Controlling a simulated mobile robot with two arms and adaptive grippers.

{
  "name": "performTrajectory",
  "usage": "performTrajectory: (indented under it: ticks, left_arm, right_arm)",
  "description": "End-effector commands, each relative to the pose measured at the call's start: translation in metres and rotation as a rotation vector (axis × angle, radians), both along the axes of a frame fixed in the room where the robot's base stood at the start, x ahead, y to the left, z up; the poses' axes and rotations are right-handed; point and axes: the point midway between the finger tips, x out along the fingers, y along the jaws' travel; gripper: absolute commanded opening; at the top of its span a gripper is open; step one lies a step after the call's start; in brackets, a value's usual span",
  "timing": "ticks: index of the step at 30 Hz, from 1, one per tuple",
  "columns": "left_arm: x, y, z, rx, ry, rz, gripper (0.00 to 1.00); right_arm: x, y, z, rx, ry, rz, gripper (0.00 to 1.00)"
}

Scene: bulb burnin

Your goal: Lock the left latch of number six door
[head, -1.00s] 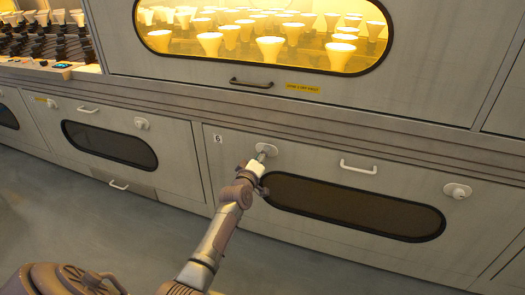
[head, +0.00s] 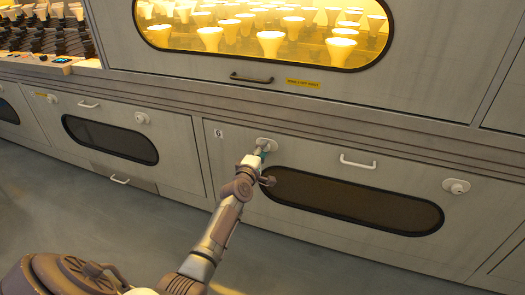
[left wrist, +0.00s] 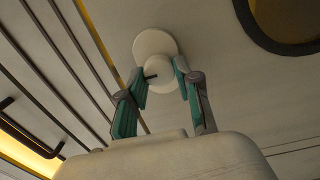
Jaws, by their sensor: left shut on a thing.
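The number six door (head: 300,165) is a grey panel with a "6" label at its upper left and a dark oval window. Its left latch (head: 266,142) is a white round plate with a knob, near the door's upper left. My left gripper (head: 262,153) is at this latch. In the left wrist view, the left latch (left wrist: 152,44) shows its round plate and knob, with a dark mark on the knob. The teal fingers of my left gripper (left wrist: 162,82) are on both sides of the knob, shut on it. My right gripper is not in view.
The door's white handle (head: 357,162) and right latch (head: 456,186) are to the right. A lit oval window with several bulbs (head: 270,42) is above, with a dark handle (head: 250,79) under it. The floor (head: 80,215) at left is clear.

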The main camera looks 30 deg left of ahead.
Motion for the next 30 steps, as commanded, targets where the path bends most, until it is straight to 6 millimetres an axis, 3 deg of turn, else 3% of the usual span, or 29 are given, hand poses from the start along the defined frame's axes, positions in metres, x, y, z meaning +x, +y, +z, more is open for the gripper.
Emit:
performTrajectory:
  ticks: [11, 12, 16, 26, 30]
  left_arm:
    - [0.000, 0.001, 0.001, -0.008, -0.004, 0.002, 0.00]
    - [0.000, 0.001, 0.001, -0.008, -0.004, 0.002, 0.38]
    - [0.000, 0.001, 0.001, -0.008, -0.003, 0.002, 0.59]
    - [-0.002, 0.000, 0.000, -0.006, -0.001, 0.000, 0.59]
    - [-0.014, -0.005, -0.001, -0.009, -0.001, -0.002, 0.59]
  right_arm:
    - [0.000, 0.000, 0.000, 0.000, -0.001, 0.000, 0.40]
    - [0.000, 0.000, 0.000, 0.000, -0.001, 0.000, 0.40]
    - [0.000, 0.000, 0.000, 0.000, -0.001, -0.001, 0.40]
    - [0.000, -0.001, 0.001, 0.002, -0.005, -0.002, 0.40]
    - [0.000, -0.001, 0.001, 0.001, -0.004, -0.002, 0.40]
